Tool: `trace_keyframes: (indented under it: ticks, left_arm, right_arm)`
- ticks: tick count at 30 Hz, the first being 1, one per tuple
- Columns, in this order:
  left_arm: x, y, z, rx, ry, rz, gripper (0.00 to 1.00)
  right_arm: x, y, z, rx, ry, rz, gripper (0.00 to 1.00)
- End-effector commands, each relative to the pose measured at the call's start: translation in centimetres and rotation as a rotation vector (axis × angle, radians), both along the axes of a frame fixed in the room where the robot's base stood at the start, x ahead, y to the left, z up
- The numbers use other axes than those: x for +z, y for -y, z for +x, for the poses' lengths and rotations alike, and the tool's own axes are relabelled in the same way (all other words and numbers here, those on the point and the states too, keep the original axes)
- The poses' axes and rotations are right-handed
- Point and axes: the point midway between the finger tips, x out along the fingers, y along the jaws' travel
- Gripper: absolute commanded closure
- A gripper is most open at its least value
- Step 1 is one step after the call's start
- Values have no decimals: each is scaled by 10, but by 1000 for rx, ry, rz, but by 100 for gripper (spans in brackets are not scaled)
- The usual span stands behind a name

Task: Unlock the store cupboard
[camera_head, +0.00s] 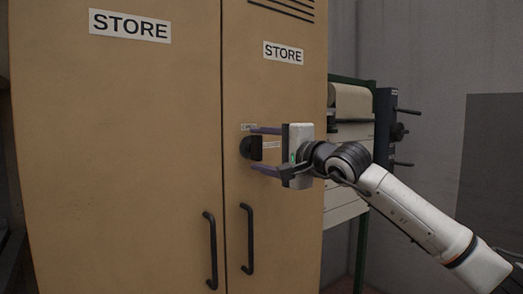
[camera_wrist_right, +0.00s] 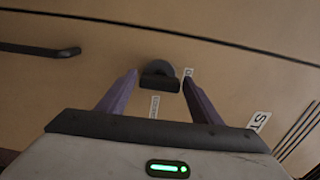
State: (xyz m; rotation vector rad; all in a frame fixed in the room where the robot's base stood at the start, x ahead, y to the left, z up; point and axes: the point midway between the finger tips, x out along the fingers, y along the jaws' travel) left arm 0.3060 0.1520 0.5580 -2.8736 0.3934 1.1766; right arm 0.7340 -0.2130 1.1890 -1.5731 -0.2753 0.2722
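The store cupboard (camera_head: 120,150) is tan with two doors, each with a STORE label and a black bar handle. A round black lock knob (camera_head: 250,147) sits on the right door, above its handle (camera_head: 248,238). My right gripper (camera_head: 262,150) is open in front of the knob, its two purple fingers one above the other. In the right wrist view the knob (camera_wrist_right: 160,76) shows between and just beyond the fingertips (camera_wrist_right: 158,78), with no clear contact. Both doors look shut. My left gripper is out of view.
Small white labels (camera_head: 248,127) are by the knob. A green-framed rack with a roll (camera_head: 353,102) and dark projecting rods stands right of the cupboard, behind my right arm. A grey wall and dark panel (camera_head: 490,160) are further right.

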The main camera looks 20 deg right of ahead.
Motion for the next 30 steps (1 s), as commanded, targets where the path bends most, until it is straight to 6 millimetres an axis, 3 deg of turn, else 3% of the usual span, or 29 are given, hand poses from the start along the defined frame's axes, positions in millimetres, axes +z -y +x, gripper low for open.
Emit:
trace_keyframes:
  ticks: [14,24,30]
  left_arm:
    - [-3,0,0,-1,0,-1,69]
    - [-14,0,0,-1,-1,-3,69]
    - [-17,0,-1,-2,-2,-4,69]
  right_arm:
    - [0,5,-9,-1,1,4,31]
    - [-2,26,-68,-1,1,1,31]
    - [-1,34,-92,-1,0,2,31]
